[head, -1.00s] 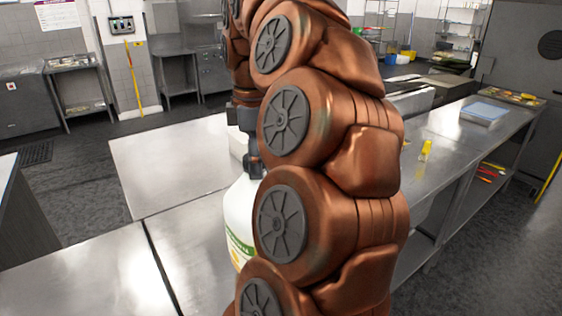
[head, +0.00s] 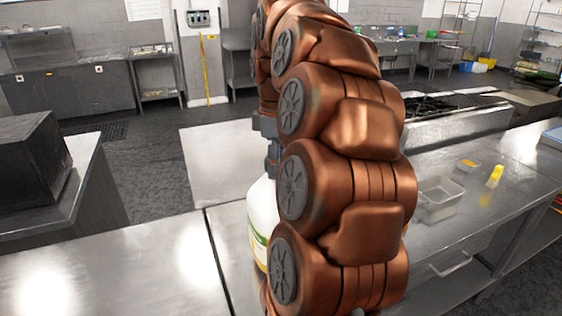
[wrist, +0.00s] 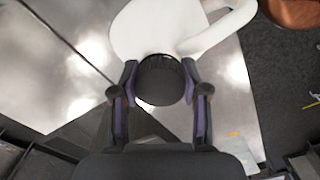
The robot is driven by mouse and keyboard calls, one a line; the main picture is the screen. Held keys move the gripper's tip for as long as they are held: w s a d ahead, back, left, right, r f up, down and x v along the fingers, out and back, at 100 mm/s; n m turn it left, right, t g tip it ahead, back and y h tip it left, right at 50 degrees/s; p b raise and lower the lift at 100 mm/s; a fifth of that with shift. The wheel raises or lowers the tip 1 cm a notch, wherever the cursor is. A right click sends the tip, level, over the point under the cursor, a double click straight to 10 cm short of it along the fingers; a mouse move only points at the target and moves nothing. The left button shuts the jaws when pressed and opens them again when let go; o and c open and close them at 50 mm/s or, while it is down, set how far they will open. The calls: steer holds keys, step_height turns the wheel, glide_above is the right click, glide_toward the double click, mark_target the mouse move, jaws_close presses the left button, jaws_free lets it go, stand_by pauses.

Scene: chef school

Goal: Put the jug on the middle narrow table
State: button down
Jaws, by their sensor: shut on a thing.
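The jug (head: 262,217) is white with a green and yellow label and a dark cap. In the head view my arm hides its right side and base. My gripper (head: 271,152) is above it, partly hidden by the arm. In the wrist view the two fingers of my gripper (wrist: 159,84) are shut on either side of the dark cap, and the white jug body and handle (wrist: 142,30) extend beyond it. Steel tabletops (head: 130,262) lie below and around the jug, with a dark seam between them. I cannot tell whether the jug's base touches one.
A dark box (head: 35,170) sits on the left counter. A stove (head: 432,108) is behind. The tabletops left of the jug are clear.

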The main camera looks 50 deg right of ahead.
steer(key=shift+w+r, duration=0.1)
steer(key=shift+w, duration=0.45)
steer(key=shift+f+p, duration=0.2)
steer(key=shift+p, duration=0.15)
steer(key=shift+f, duration=0.35)
steer(key=shift+f+p, duration=0.85)
steer(key=shift+f, duration=0.4)
steer(key=c, duration=0.6)
jaws_free()
steer(key=shift+f, duration=0.1)
